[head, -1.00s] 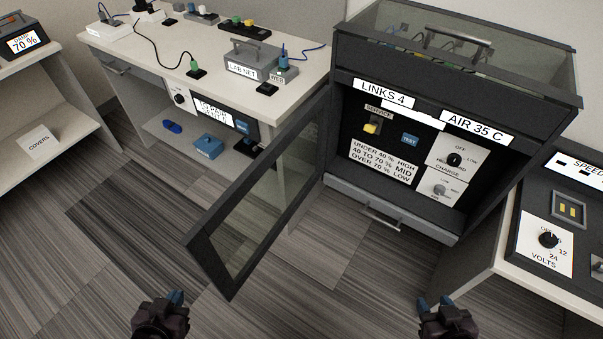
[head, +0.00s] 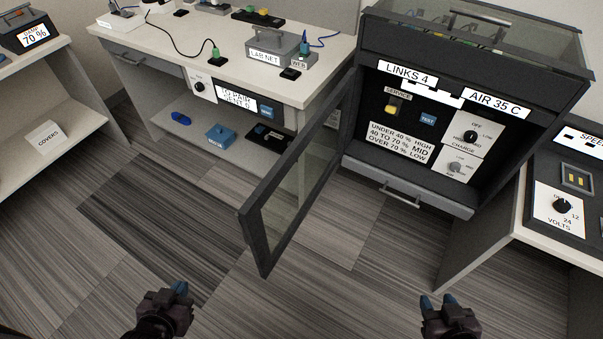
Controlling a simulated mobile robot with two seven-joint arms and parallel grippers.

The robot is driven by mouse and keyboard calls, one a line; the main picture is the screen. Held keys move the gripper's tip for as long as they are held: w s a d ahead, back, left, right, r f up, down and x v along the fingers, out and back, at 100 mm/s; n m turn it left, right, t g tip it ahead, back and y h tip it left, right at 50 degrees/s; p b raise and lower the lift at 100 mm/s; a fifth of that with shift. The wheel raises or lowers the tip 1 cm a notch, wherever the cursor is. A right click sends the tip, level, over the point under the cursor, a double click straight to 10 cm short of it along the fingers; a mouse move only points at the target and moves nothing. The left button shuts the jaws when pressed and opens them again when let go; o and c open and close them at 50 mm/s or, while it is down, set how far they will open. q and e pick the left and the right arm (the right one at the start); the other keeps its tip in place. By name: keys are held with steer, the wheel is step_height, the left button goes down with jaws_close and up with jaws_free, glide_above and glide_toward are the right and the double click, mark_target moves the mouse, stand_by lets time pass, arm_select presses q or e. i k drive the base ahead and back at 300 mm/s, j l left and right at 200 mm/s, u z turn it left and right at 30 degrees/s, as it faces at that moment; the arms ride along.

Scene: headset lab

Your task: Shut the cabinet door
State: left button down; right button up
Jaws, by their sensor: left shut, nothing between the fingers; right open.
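The cabinet (head: 352,158) is a dark box at the right of centre, with labels, switches and dials inside. Its door (head: 249,222), a dark frame with a clear pane, stands wide open. It is hinged at the cabinet's left side and swings out toward me. My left gripper (head: 180,289) is shut and empty, low in the view, to the left of the door's free edge and apart from it. My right gripper (head: 437,301) is open and empty, low in the view, below the cabinet front and to the right of the door. Neither touches the door.
A white bench (head: 218,70) with a lab net box (head: 276,47) stands behind the door. A drawer handle (head: 399,196) sticks out under the cabinet opening. A table with a volts panel (head: 559,215) is at the right. A shelf (head: 85,139) is at the left. The floor between is clear.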

mark_target(249, 217)
steer(key=k+j+z, duration=0.15)
steer(key=j, duration=0.25)
steer(key=k+j+z, duration=0.15)
steer(key=j, duration=0.3)
steer(key=j+z, duration=0.2)
steer(key=j, duration=0.2)
steer(key=k+j+z, duration=0.2)
steer(key=j, duration=0.25)
steer(key=i+j+z, duration=0.15)
steer(key=j+z, duration=0.2)
steer(key=j, duration=0.15)
steer(key=i+j+z, duration=0.15)
steer(key=j, duration=0.15)
steer(key=i+j+z, duration=0.2)
steer(key=i+j, duration=0.25)
steer(key=k+j+z, duration=0.2)
steer(key=j, duration=0.3)
steer(key=k+j+z, duration=0.2)
steer(key=j, duration=0.3)
steer(key=k+j+z, duration=0.2)
steer(key=j, duration=0.25)
steer(key=k+j+z, duration=0.2)
steer(key=k+j, duration=0.15)
